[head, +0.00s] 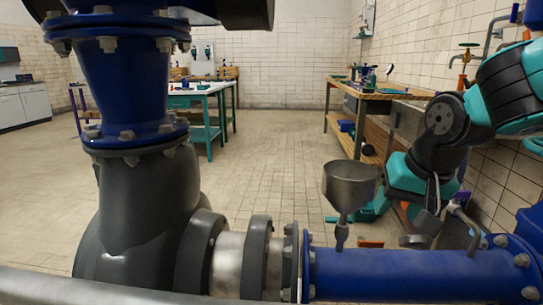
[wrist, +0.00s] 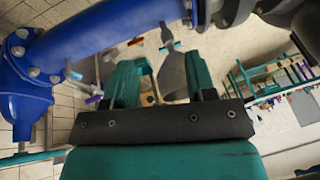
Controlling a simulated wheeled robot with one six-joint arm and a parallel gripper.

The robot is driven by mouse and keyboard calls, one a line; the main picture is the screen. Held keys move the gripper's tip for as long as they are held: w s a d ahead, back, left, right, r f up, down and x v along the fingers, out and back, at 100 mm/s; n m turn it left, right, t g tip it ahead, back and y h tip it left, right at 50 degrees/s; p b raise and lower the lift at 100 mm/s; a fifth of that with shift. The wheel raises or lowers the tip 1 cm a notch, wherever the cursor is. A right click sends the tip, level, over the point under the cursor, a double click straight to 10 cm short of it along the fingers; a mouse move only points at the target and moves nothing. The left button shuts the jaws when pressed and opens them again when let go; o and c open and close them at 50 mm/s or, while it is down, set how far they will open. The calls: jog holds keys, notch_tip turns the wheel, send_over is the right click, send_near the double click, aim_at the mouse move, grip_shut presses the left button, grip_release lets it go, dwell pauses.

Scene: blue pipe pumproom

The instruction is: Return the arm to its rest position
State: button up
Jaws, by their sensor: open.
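My arm, teal and black, reaches in from the right edge in the head view and bends down behind the blue pipe (head: 410,274). My gripper (head: 368,211) is low there, partly hidden behind the grey metal funnel (head: 350,185). In the wrist view my gripper (wrist: 162,80) shows two teal fingers spread apart, with no object clearly held between them. A grey, funnel-like shape (wrist: 172,74) shows beyond the gap. I cannot tell its exact distance from the fingers. The blue pipe (wrist: 105,35) crosses the top of the wrist view.
A large blue and grey pipe fitting (head: 130,150) stands at the left front. A wooden workbench (head: 378,98) with tools stands behind my arm. Thin pipes with a valve (head: 465,58) run along the right wall. The tiled floor (head: 270,150) in the middle is clear.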

jog(key=s+a+n+g, duration=0.1)
jog(key=s+a+n, duration=0.1)
jog(key=s, duration=0.2)
jog(key=s+a+f+n+g+y, duration=0.1)
jog(key=s+a+n, duration=0.1)
jog(key=s, duration=0.3)
jog(key=s+a+n+g+y, duration=0.1)
jog(key=s+a+n, duration=0.1)
jog(key=s, duration=0.2)
jog(key=shift+s+f+n, duration=0.2)
jog(key=shift+s+n, duration=0.2)
jog(key=s+a+n+g, duration=0.1)
jog(key=s+n, duration=0.2)
jog(key=s, duration=0.3)
notch_tip(320, 180, up, 27)
jog(key=p, duration=2.7)
jog(key=shift+w+a+y+p, duration=0.2)
jog(key=shift+y+p, duration=0.1)
jog(key=shift+y, duration=0.1)
